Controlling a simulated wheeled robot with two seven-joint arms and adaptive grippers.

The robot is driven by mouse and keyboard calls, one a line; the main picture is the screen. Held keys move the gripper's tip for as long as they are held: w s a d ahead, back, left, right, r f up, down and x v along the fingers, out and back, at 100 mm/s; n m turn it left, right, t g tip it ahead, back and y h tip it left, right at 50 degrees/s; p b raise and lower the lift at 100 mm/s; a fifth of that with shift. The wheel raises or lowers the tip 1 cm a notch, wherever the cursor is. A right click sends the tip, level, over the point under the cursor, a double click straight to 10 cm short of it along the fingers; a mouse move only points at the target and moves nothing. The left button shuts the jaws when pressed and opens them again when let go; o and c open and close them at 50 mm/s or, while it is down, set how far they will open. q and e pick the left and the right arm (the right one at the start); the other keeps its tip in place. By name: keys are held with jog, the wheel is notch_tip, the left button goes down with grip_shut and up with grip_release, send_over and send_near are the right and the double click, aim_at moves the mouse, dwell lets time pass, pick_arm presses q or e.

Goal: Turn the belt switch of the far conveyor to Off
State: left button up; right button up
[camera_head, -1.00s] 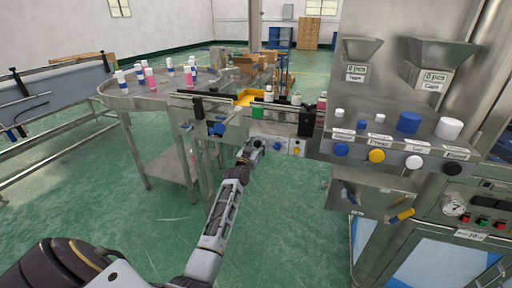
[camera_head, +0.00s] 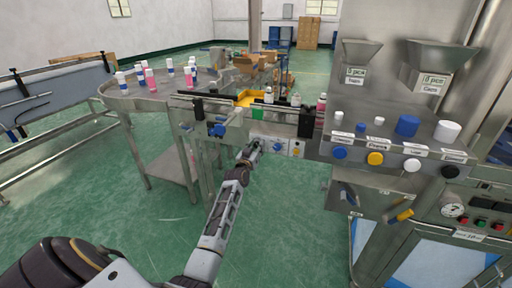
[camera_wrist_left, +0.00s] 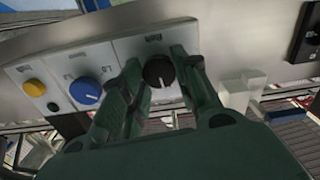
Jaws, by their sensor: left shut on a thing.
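The far conveyor's control panel (camera_wrist_left: 60,64) carries a black rotary knob (camera_wrist_left: 158,72), a blue knob (camera_wrist_left: 86,91) and a yellow knob (camera_wrist_left: 33,88). My left gripper (camera_wrist_left: 158,84) has one finger on each side of the black knob and is shut on it. In the head view, my left gripper (camera_head: 251,151) reaches the left end of the panel, and the black knob is hidden behind it. The blue knob (camera_head: 278,147) and yellow knob (camera_head: 296,151) show to its right. The knob's lettering is too blurred to read. My right gripper is not in view.
The crimping machine (camera_head: 395,110) with hoppers and coloured knobs stands at the right. A round steel table (camera_head: 130,101) with several bottles stands at the left. Bottles also stand on the far conveyor. Another conveyor (camera_head: 60,90) runs at far left. Open green floor (camera_head: 120,220) lies in front.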

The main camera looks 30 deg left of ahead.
pick_arm(q)
jog(key=n+p, duration=0.2)
jog(key=n, duration=0.1)
jog(key=shift+a, duration=0.1)
jog(key=n+p, duration=0.1)
jog(key=n, duration=0.2)
jog(key=shift+n+p, duration=0.3)
jog(key=shift+p, duration=0.05)
jog(key=shift+f+n+p, duration=0.1)
jog(key=shift+n+p, duration=0.2)
jog(key=shift+n, duration=0.9)
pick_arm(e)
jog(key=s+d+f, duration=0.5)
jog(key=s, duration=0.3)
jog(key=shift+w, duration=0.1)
pick_arm(q)
jog(key=o, duration=1)
jog(key=shift+s, duration=0.1)
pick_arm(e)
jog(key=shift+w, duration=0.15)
